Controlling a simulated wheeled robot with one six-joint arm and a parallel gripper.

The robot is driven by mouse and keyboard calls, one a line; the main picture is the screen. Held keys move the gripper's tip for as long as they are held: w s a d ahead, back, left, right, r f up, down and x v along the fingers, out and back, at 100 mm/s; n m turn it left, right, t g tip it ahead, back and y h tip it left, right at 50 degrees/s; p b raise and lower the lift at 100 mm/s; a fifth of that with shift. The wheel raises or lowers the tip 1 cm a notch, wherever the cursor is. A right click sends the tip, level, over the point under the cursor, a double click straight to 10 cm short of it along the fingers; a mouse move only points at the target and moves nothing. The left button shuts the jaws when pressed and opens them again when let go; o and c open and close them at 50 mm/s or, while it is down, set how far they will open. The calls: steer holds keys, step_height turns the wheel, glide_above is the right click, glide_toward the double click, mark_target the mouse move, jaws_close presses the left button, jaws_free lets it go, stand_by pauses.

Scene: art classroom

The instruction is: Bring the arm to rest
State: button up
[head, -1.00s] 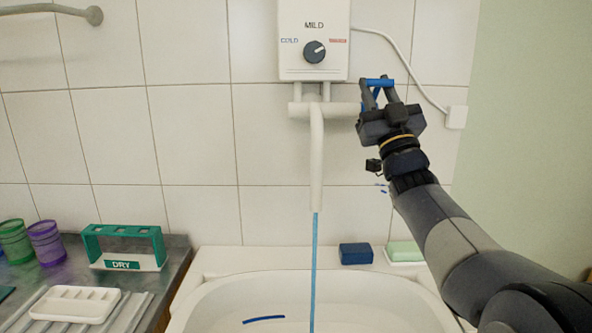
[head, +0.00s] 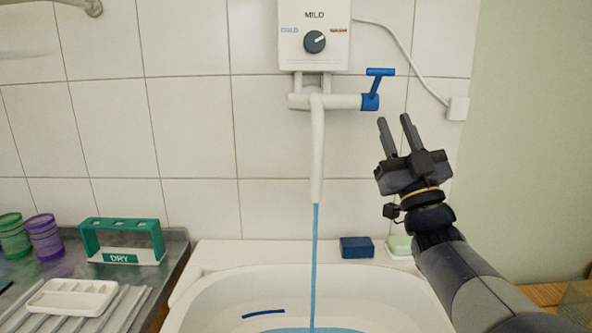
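My gripper (head: 394,120) is open and empty in the head view, with its two fingers apart and pointing up. It is below and to the right of the blue tap handle (head: 380,73), clear of it. The handle sits at the right end of the white tap pipe (head: 340,101) under the water heater (head: 315,38). Blue water (head: 315,260) runs from the spout into the white basin (head: 215,290), where a blue pool shows at the bottom.
A dark blue block (head: 356,248) and a pale green block (head: 399,245) lie on the basin's back ledge, the green one partly behind my arm. On the left counter are a green rack marked DRY (head: 123,240), a white tray (head: 72,298) and cups (head: 43,238).

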mark_target(380, 80)
steer(key=shift+h, duration=0.3)
steer(key=p+x, duration=0.2)
steer(key=x, duration=0.9)
steer(key=shift+r+p, duration=0.3)
steer(key=shift+r+m+g+h+p, duration=0.2)
steer(key=shift+m+g+h+p, duration=0.1)
steer(key=shift+p, duration=0.6)
steer(key=p, duration=0.3)
steer(key=w+g+p, duration=0.1)
steer(key=p, duration=0.1)
steer(key=shift+r+m+h+p, duration=0.3)
steer(key=shift+m+h+p, duration=0.1)
steer(key=shift+g+p, duration=0.3)
steer(key=shift+p, duration=0.15)
steer(key=g+p, duration=0.1)
steer(key=p, duration=0.2)
steer(key=shift+w+m+h, duration=0.3)
steer(key=shift+w, duration=0.05)
steer(key=shift+f, duration=0.15)
